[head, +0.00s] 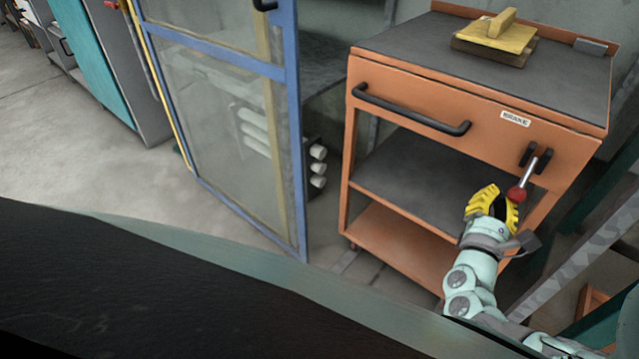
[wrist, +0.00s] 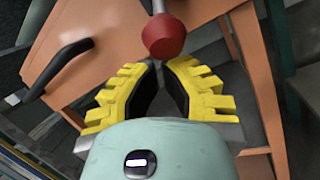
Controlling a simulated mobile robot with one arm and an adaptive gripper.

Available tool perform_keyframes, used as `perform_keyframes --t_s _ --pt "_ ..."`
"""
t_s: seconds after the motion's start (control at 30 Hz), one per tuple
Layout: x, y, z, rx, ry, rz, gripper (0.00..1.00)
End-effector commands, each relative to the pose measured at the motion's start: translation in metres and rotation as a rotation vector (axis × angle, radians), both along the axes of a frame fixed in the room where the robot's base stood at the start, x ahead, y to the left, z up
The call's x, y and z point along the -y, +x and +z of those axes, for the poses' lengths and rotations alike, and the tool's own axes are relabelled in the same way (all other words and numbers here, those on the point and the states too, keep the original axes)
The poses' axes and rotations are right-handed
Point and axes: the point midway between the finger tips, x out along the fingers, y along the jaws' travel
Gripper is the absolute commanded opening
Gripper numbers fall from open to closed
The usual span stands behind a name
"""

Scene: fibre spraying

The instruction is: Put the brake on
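The brake lever has a red knob (head: 517,195) on a metal rod (head: 529,171). It comes out of a black slotted bracket on the front of the orange cart (head: 480,100), below a white label reading BRAKE (head: 515,118). My gripper (head: 494,200) has yellow fingers and is beside the knob. In the wrist view the red knob (wrist: 163,37) is just beyond the fingertips. There the gripper (wrist: 162,80) is open, with a gap between the black inner pads and nothing in it. I cannot tell whether a finger touches the knob.
A black handle (head: 410,112) runs along the cart's front. A wooden block with a yellow top (head: 497,36) rests on the cart. A blue-framed mesh door (head: 225,110) stands open to the left. Grey metal framing is close on the right. The floor at far left is clear.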

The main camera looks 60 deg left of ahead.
Motion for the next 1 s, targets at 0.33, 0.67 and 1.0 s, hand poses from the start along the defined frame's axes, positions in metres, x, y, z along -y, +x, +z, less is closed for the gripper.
perform_keyframes --t_s 0.33,0.67,1.0 --pt "0.001 -0.003 0.007 -0.043 -0.008 -0.002 0.00" --pt "0.003 -0.006 0.008 -0.089 -0.024 -0.003 0.00" --pt "0.004 -0.010 0.015 -0.155 -0.042 -0.005 0.00"
